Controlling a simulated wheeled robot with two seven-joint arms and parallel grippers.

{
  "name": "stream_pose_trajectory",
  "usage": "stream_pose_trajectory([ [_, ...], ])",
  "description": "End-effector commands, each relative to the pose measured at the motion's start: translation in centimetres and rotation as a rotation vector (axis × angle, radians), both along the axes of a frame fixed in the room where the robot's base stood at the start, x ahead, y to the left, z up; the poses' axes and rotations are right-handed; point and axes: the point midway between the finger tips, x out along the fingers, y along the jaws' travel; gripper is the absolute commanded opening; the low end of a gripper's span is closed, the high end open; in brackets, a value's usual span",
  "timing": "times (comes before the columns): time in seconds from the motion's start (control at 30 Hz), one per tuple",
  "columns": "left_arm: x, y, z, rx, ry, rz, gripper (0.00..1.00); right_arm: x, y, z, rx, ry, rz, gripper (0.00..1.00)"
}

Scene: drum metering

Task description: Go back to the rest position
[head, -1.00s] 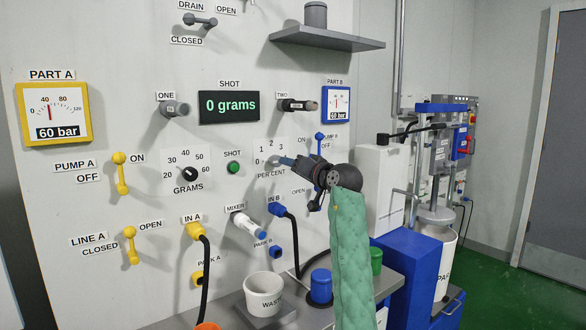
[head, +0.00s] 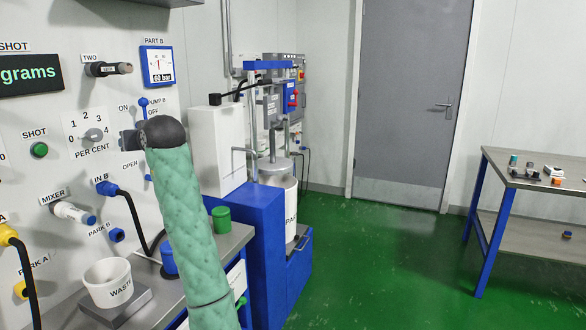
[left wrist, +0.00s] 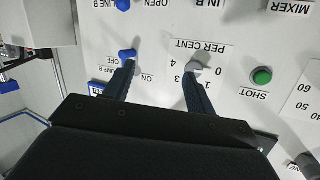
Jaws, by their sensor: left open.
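My left gripper (left wrist: 160,78) is open and empty in the left wrist view, its two dark fingers pointing at the white panel. One fingertip overlaps the per cent knob (left wrist: 195,68) in the picture, and the other is by the blue pump B lever (left wrist: 128,54). I cannot tell whether either touches. In the head view my left arm, in a green quilted sleeve, rises from the bottom. Its black wrist hides most of the gripper, right of the per cent knob (head: 93,135) and below the pump B lever (head: 144,108). My right gripper is in neither view.
A blue and white machine (head: 240,235) stands right of my arm. Green floor (head: 380,265) lies open toward the door and a blue-legged table (head: 478,225).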

Motion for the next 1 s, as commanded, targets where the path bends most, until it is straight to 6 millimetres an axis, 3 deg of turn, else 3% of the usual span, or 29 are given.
stream_pose_trajectory([
  [0.17, -0.9, -3.3, 0.5, -0.074, -0.060, -0.142, 0.56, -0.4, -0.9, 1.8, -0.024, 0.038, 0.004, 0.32],
  [0.37, -2.2, -7.6, -2.4, -0.134, -0.054, -0.310, 0.56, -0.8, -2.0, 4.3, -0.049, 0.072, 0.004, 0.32],
  [0.67, -5.7, -14.1, -10.8, -0.198, 0.053, -0.542, 0.56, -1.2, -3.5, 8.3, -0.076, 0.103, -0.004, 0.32],
  [1.0, -11.9, -19.8, -21.5, -0.257, 0.232, -0.734, 0.56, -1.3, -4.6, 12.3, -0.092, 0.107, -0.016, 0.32],
])
